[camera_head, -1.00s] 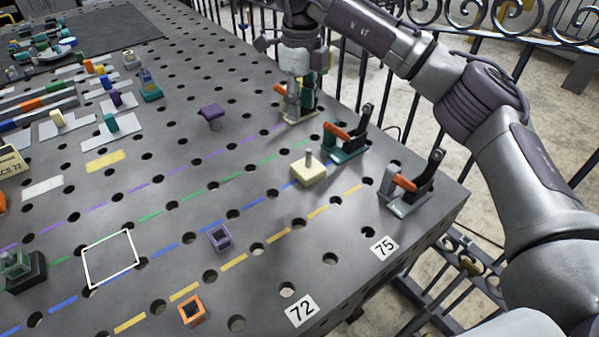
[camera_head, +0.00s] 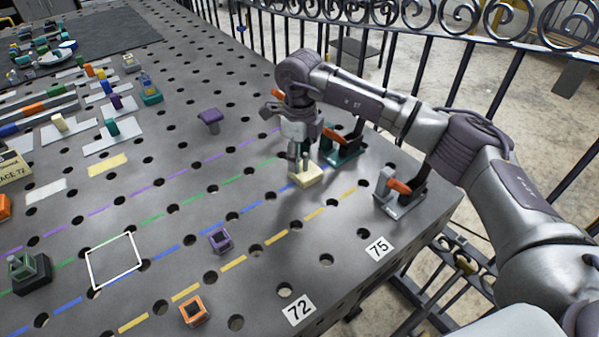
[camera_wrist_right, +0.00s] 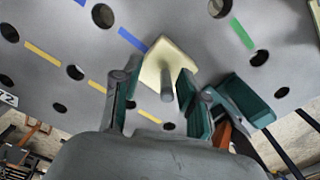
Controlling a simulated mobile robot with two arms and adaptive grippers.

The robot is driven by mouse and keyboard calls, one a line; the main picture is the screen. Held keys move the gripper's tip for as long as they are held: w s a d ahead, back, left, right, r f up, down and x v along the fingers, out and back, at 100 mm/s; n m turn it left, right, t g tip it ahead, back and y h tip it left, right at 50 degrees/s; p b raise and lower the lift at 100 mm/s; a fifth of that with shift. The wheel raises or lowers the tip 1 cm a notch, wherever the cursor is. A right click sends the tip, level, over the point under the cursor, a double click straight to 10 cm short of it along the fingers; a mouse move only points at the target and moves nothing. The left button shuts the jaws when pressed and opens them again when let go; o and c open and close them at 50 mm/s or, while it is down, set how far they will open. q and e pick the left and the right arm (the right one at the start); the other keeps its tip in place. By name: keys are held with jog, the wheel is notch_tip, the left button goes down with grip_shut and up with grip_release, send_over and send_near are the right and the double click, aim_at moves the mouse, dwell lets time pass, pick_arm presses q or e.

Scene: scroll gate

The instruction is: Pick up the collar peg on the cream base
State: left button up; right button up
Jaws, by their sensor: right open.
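The collar peg is a grey upright pin on a square cream base (camera_head: 305,176), standing on the perforated table. In the wrist view the cream base (camera_wrist_right: 170,52) and its grey pin (camera_wrist_right: 167,85) show between the fingers. My right gripper (camera_head: 299,158) is above the base, its fingertips close around or beside the pin; contact cannot be told. In the wrist view the right gripper (camera_wrist_right: 155,85) is open, with one teal-padded finger on each side of the pin. My left gripper is not in view.
A teal toggle clamp (camera_head: 343,152) stands just behind the gripper and a grey clamp with an orange handle (camera_head: 400,195) to its right. A purple square socket (camera_head: 220,241) and an orange one (camera_head: 194,311) lie nearer. A white square outline (camera_head: 115,260) is clear.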

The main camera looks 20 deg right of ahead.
jog(key=c, duration=0.5)
jog(key=shift+s, duration=0.1)
grip_shut()
jog(key=shift+f, duration=0.1)
jog(key=shift+a, duration=0.1)
